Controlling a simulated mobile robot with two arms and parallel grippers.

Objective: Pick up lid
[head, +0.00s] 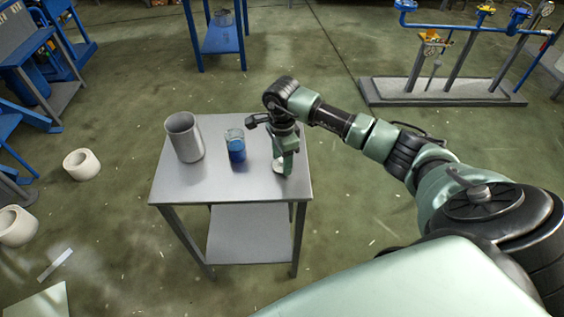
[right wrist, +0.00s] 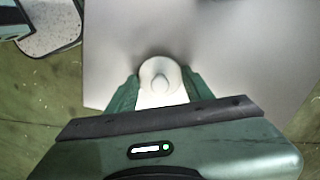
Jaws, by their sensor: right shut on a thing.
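The lid (right wrist: 160,78) is a round, pale white piece with a raised knob in its middle. In the right wrist view it sits between the two green fingers of my right gripper (right wrist: 160,88), which is shut on it. In the head view the lid (head: 278,165) shows as a small white patch at the right part of the metal table, partly hidden by my right gripper (head: 284,168), which points down at the tabletop. I cannot tell whether the lid still touches the table. My left gripper is not in view.
The metal table (head: 222,188) also bears a grey metal cylinder (head: 185,140) and a glass beaker with blue liquid (head: 236,148), left of my right gripper. A pipe stand (head: 440,92) stands at the back right.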

